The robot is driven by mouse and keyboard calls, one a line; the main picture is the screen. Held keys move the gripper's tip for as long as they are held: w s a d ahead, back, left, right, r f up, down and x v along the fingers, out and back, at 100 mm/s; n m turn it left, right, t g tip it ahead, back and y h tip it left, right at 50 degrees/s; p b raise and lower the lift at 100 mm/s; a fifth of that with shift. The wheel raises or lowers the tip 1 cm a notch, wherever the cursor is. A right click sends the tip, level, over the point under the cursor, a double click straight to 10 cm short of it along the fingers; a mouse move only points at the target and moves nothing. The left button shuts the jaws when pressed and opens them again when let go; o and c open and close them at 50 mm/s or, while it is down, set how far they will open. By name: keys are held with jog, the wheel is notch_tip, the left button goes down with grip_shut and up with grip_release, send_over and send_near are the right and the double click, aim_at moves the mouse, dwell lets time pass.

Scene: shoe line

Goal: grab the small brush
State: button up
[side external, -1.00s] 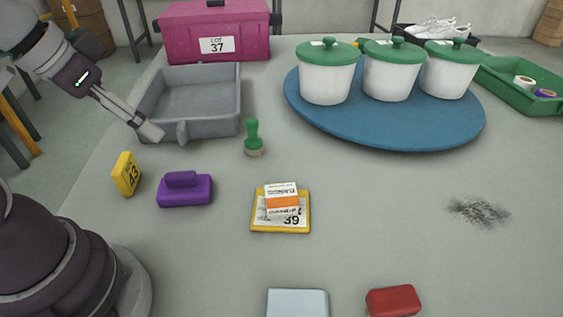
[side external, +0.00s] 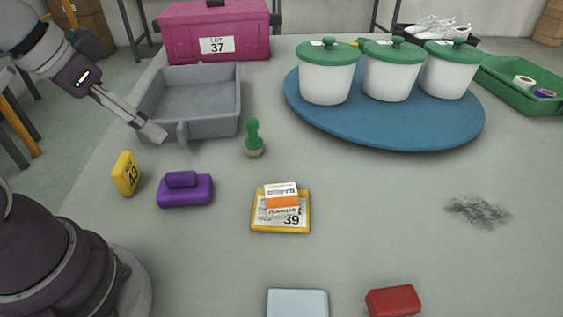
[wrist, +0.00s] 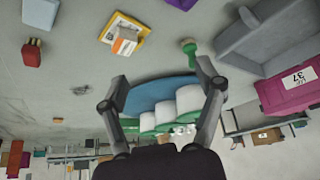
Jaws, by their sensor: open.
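The small brush (side external: 253,138) has a green knobbed handle and a pale round base. It stands upright on the grey table, in front of the right end of the grey bin. In the wrist view the small brush (wrist: 188,47) shows beyond the fingers, near the tip of the right one. My gripper (side external: 152,133) is at the left, by the bin's front left corner in the picture, well left of the brush and apart from it. In the wrist view my gripper (wrist: 163,72) has its fingers spread, with nothing held between them.
The grey bin (side external: 205,127) lies behind the brush. A purple block with a handle (side external: 185,191) and a yellow tag (side external: 126,173) lie in front of my gripper. A yellow-edged card (side external: 260,224) bears a small box. A blue round board (side external: 400,138) carries lidded pots.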

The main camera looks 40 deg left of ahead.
jog(key=m+g+h, duration=0.2)
jog(key=m+h, duration=0.1)
jog(key=m, duration=0.6)
send_over(389, 300)
jog(key=s+a, duration=0.1)
jog(key=a, duration=0.2)
notch_tip(389, 300, down, 8)
jog(key=shift+g, duration=0.3)
jog(key=x, duration=0.3)
jog(key=s+x, duration=0.1)
jog(key=x, duration=0.7)
jog(key=shift+s+d+f, duration=0.15)
jog(key=shift+s, duration=0.15)
jog(key=c, duration=1.2)
